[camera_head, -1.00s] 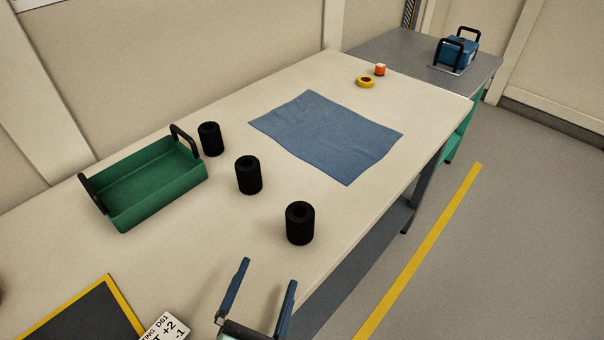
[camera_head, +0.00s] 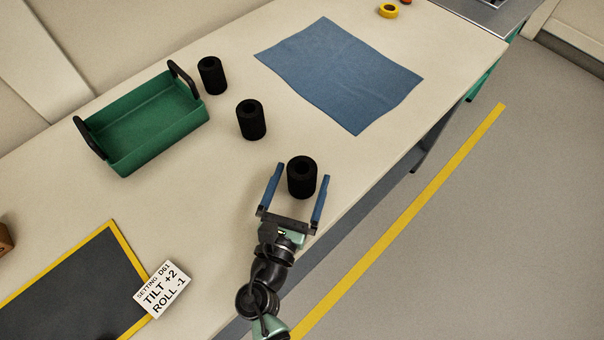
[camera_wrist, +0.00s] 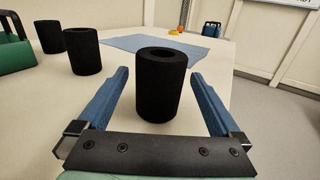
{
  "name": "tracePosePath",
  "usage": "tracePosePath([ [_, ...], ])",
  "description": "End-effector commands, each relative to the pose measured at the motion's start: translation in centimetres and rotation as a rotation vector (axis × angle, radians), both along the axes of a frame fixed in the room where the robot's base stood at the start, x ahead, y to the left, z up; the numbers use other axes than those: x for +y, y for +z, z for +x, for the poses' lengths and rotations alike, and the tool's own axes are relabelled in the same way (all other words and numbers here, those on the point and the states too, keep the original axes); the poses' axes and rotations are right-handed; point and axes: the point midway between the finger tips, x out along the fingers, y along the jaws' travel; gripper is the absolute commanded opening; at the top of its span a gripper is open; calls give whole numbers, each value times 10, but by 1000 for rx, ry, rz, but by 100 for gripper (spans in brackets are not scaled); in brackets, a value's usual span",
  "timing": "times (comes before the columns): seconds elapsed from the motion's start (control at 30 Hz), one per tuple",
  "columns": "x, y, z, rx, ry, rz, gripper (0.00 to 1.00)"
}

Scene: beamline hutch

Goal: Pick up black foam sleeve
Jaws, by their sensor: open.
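Three black foam sleeves, hollow upright cylinders, stand on the cream table. The nearest sleeve (camera_head: 302,178) stands between the two blue fingers of my gripper (camera_head: 300,181), with a gap on each side. In the wrist view the same sleeve (camera_wrist: 162,86) is centred ahead, between the open fingers (camera_wrist: 160,84) and around their tips. The middle sleeve (camera_head: 251,120) and the far sleeve (camera_head: 212,76) stand apart to the upper left. They also show at the left of the wrist view, the middle one (camera_wrist: 82,52) nearer than the far one (camera_wrist: 50,37).
A green tray (camera_head: 118,160) with black handles stands at the left. A blue cloth (camera_head: 340,70) lies beyond the sleeves. A yellow tape roll (camera_head: 388,11) is at the back. A yellow-edged dark mat (camera_head: 75,295) and a settings card (camera_head: 162,290) lie in front. The table's right edge is close.

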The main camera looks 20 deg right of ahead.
Motion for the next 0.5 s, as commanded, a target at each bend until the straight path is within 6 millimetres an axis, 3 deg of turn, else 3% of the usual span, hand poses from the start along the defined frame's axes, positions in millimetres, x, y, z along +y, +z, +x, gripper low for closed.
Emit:
tracePosePath([
  [0.3,-28,3,33,-3,-3,0,100],
  [0.5,-33,3,39,-1,-1,2,100],
])
